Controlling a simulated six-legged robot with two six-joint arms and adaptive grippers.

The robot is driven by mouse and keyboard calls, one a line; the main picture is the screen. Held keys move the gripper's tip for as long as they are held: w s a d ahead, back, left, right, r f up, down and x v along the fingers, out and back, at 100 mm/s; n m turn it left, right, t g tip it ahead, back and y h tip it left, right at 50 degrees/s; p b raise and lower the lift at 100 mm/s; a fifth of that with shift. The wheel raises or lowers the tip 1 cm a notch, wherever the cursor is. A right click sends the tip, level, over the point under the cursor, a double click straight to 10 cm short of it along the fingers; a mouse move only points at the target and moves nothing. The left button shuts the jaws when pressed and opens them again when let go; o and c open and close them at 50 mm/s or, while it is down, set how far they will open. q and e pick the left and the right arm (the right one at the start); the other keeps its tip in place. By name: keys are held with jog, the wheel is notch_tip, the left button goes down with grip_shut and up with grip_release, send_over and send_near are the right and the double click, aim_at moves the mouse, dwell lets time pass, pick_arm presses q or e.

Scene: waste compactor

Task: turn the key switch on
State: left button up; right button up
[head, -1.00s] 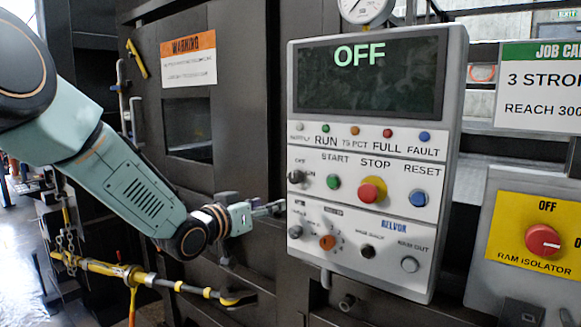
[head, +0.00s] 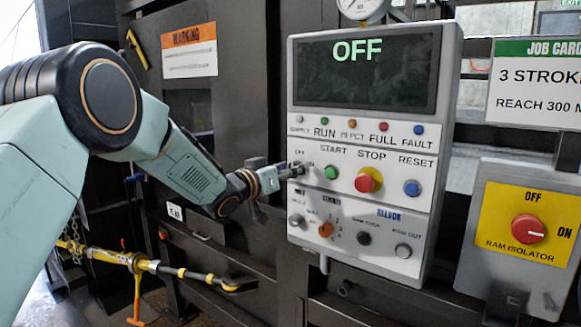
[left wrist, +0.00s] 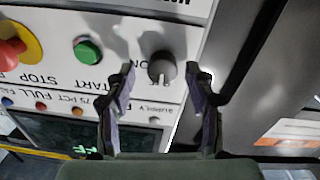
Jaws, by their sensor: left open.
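The control panel (head: 430,215) is light grey and its dark screen (head: 365,68) reads OFF. In the left wrist view the key switch (left wrist: 161,68) is a grey round knob on the panel, beside the green START button (left wrist: 88,51). My left gripper (head: 300,170) is at the panel's left edge, in front of the key switch, which it mostly hides in the head view. In the left wrist view the left gripper (left wrist: 159,78) is open, with one finger on each side of the knob. I cannot tell whether the fingers touch it. My right gripper is not in view.
The red STOP button (head: 368,180) and blue RESET button (head: 412,188) are to the right of START. An orange selector (head: 325,230) is below. The yellow RAM ISOLATOR box (head: 522,225) stands at the right.

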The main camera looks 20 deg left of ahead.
pick_arm(q)
jog(key=shift+w+f, duration=0.35)
jog(key=shift+w, duration=0.3)
jog(key=shift+s+r, duration=0.3)
jog(key=shift+s, duration=0.15)
jog(key=c, duration=0.4)
jog(key=shift+d, duration=0.1)
jog(key=shift+c, duration=0.6)
jog(key=shift+w+f, duration=0.15)
jog(key=c, duration=0.5)
grip_shut()
